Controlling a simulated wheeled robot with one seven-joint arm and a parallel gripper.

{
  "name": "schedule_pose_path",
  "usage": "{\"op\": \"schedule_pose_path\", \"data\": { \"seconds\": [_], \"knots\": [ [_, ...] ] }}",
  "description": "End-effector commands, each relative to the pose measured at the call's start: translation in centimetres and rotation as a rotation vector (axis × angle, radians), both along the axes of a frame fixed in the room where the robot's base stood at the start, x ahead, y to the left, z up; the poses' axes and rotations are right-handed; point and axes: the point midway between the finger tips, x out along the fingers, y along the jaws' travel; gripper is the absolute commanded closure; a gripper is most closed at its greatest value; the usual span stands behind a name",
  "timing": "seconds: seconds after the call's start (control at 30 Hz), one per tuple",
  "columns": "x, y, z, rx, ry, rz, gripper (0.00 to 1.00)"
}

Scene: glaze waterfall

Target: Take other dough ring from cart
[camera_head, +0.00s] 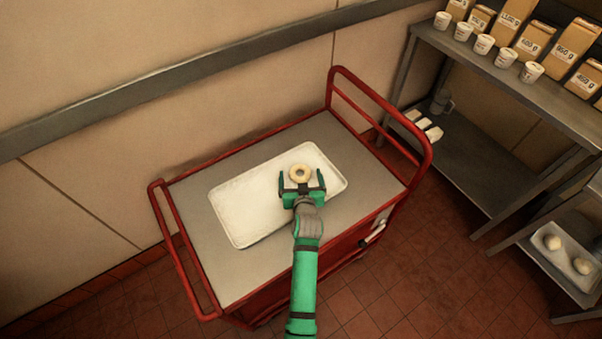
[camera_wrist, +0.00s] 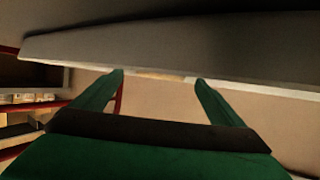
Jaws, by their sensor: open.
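A pale golden dough ring (camera_head: 293,171) lies on the right part of a white floured tray (camera_head: 240,205). The tray rests on top of a red-framed cart (camera_head: 190,190) with a grey top. My green gripper (camera_head: 301,177) is open at the near side of the ring, with one finger to each side of it. In the wrist view my gripper (camera_wrist: 161,82) shows its two fingers apart, with a beige sliver (camera_wrist: 160,75), probably the ring seen edge-on, between the tips. I cannot tell whether the fingers touch the ring.
The cart's raised red end rails (camera_head: 432,150) stand at left and right. A wall with a grey rail (camera_head: 200,88) is behind. A metal shelf (camera_head: 480,65) at the right holds cups and labelled packages. Lower right, another tray (camera_head: 572,262) holds pale dough pieces.

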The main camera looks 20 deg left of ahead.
Motion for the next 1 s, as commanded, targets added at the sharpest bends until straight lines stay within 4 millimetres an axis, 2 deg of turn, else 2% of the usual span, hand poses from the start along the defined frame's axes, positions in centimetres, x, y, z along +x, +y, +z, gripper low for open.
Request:
{"op": "schedule_pose_path", "data": {
  "seconds": [0.13, 0.37, 0.5, 0.57, 1.0],
  "knots": [
    [0.90, 0.36, -0.36, 0.000, -0.001, -0.001, 0.08],
    [0.97, 0.31, -0.40, 0.000, -0.001, -0.002, 0.08],
    [0.97, 0.27, -0.40, -0.001, 0.000, -0.002, 0.41],
    [0.97, 0.26, -0.40, 0.000, 0.000, -0.002, 0.52],
    [1.01, 0.24, 0.32, -0.001, -0.001, -0.003, 0.52]
  ]
}}
